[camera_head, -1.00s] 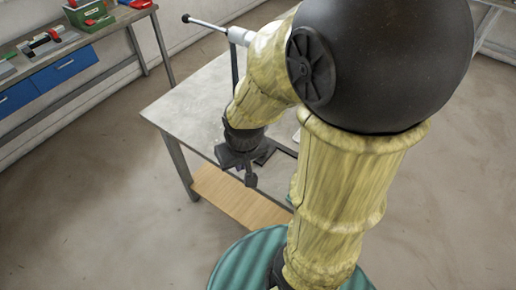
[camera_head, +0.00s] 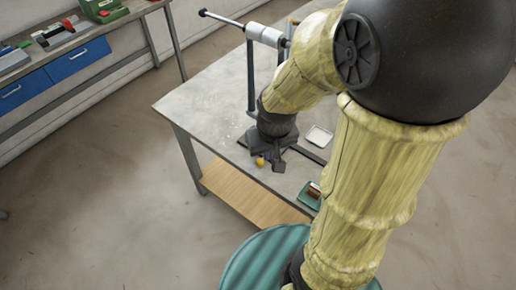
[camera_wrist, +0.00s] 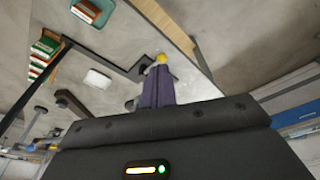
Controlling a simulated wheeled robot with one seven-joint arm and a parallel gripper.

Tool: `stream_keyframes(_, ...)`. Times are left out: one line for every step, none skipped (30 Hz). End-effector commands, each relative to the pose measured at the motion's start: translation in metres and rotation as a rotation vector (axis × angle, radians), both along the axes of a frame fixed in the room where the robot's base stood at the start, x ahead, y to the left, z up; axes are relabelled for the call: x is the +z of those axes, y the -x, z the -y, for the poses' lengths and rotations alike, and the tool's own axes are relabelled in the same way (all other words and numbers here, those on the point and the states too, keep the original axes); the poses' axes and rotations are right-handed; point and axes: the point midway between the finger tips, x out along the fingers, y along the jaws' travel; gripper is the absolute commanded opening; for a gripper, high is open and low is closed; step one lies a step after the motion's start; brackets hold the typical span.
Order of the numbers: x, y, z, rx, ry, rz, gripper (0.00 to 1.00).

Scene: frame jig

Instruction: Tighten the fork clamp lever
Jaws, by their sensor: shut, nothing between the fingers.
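My gripper (camera_head: 272,163) is low over the front part of the grey table (camera_head: 195,105). Its fingers also show in the wrist view (camera_wrist: 157,88), shut and empty. A small yellow knob (camera_head: 260,161) is close beside the fingers; in the wrist view (camera_wrist: 161,58) it shows just past their tips, with a dark piece next to it. I cannot tell whether they touch, or whether this knob is the end of the fork clamp lever. A silver cylinder (camera_head: 265,34) on a dark post carries a thin rod with a black ball end (camera_head: 203,12). My arm hides part of the jig.
A white dish (camera_head: 318,137) and a green tray (camera_head: 310,195) holding a reddish item are on the table, right of my gripper. A wooden shelf (camera_head: 245,193) lies below. A workbench with blue drawers (camera_head: 80,60) stands at the left wall. The floor in front is open.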

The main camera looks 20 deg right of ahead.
Motion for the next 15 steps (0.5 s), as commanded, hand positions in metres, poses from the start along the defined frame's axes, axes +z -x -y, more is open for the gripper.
stream_keyframes(0.0,-0.012,-0.002,0.031,0.008,-0.023,0.0)
stream_keyframes(-0.001,-0.02,-0.003,0.053,0.015,-0.038,0.0)
stream_keyframes(-0.001,-0.032,-0.004,0.086,0.023,-0.062,0.0)
stream_keyframes(-0.002,-0.041,-0.005,0.112,0.031,-0.082,0.0)
stream_keyframes(-0.003,-0.05,-0.007,0.141,0.039,-0.103,0.0)
stream_keyframes(-0.005,-0.063,-0.009,0.18,0.05,-0.134,0.0)
stream_keyframes(-0.007,-0.073,-0.011,0.211,0.058,-0.157,0.0)
stream_keyframes(-0.009,-0.082,-0.012,0.241,0.067,-0.181,0.0)
stream_keyframes(-0.012,-0.094,-0.015,0.279,0.077,-0.21,0.0)
stream_keyframes(-0.015,-0.104,-0.016,0.309,0.086,-0.233,0.0)
stream_keyframes(-0.018,-0.112,-0.018,0.339,0.094,-0.256,0.0)
stream_keyframes(-0.022,-0.123,-0.021,0.376,0.104,-0.288,0.0)
stream_keyframes(-0.026,-0.131,-0.022,0.404,0.112,-0.312,0.0)
stream_keyframes(-0.029,-0.139,-0.024,0.432,0.12,-0.334,0.0)
stream_keyframes(-0.033,-0.149,-0.026,0.467,0.129,-0.363,0.0)
